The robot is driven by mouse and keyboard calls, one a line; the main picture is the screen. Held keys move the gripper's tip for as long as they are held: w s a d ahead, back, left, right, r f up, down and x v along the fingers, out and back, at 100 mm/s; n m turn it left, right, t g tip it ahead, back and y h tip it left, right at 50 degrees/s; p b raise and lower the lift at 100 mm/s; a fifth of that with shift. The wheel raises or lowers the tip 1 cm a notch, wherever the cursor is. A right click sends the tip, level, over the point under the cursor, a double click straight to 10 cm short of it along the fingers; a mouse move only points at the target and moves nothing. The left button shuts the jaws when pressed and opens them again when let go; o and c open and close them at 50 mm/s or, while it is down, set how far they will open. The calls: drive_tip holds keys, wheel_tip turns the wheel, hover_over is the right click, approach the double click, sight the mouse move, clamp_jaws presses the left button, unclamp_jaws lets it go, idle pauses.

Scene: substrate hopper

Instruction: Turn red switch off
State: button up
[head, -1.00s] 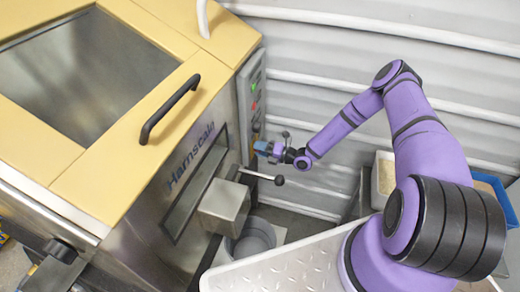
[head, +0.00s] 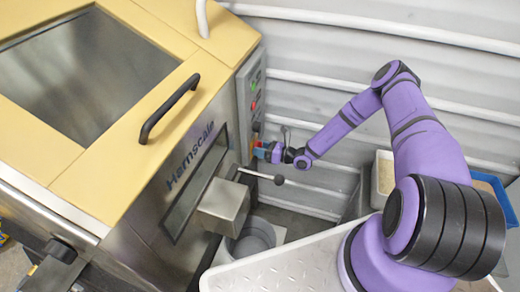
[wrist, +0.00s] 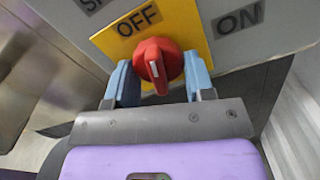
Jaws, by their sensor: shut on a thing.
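The red switch (wrist: 158,62) is a rotary knob on a yellow plate (wrist: 185,25) in the wrist view. The plate reads OFF above the knob, and ON is on the grey panel to the right. The knob's raised grip runs roughly up and down in the picture, with a white line on it. My gripper (wrist: 158,82) has its blue fingers on both sides of the knob and is shut on it. In the head view my gripper (head: 270,152) is at the side control panel (head: 251,100) and largely covers the switch.
The hopper machine (head: 115,180) fills the left, with a black handle (head: 171,107) on its yellow lid. A lever with a dark ball (head: 279,180) sticks out just below my gripper. A grey bucket (head: 255,238) stands under the spout. A ribbed wall is behind.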

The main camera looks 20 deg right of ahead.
drive_tip(key=shift+d+n, duration=0.1)
drive_tip(key=shift+n, duration=1.5)
drive_tip(key=o, duration=0.9)
drive_tip(key=shift+w, duration=0.1)
drive_tip(key=shift+c, duration=0.2)
drive_tip(key=v, duration=1.1)
